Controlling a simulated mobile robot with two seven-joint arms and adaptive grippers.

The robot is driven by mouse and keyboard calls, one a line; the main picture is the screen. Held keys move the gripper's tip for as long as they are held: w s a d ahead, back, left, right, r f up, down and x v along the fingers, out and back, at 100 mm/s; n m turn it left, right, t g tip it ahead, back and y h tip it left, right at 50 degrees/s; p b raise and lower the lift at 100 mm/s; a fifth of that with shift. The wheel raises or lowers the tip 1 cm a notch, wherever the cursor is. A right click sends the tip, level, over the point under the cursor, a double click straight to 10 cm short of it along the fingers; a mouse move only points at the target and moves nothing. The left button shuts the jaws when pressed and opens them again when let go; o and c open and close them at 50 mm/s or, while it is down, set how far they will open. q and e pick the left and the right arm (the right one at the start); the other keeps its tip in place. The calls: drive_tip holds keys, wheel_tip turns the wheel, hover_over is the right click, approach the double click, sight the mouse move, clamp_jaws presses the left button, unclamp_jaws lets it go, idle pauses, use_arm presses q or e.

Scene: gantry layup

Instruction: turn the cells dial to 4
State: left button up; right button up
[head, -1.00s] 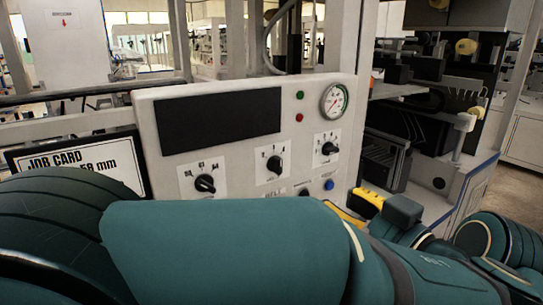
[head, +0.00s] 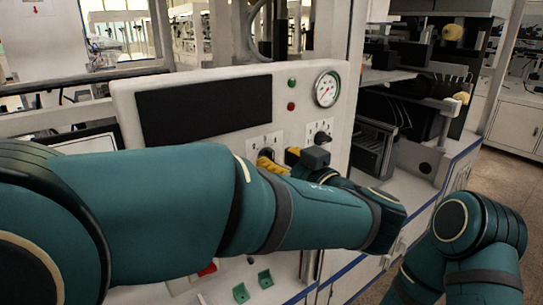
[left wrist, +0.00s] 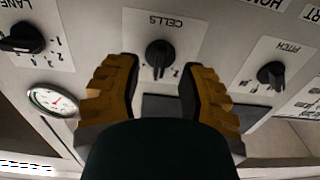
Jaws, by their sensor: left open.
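The cells dial (left wrist: 159,54) is a round black knob on a white card marked CELLS, seen upside down in the left wrist view. In the head view it is the middle dial (head: 267,152), partly hidden by my gripper. Its scale is mostly covered, so I cannot read its setting. My left gripper (left wrist: 159,66) has its yellow fingers spread, one on each side of the knob, with a gap on both sides. In the head view the left gripper (head: 279,160) is at the panel front. I see no contact with the knob. My right gripper is out of view.
The pitch dial (left wrist: 271,75) and lane dial (left wrist: 24,38) flank the cells dial. A pressure gauge (head: 327,89) and a dark screen (head: 205,110) are on the panel (head: 125,100). My left arm hides the panel's lower part.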

sight(269, 158)
use_arm(q)
drive_tip(key=shift+x, duration=1.3)
clamp_jaws()
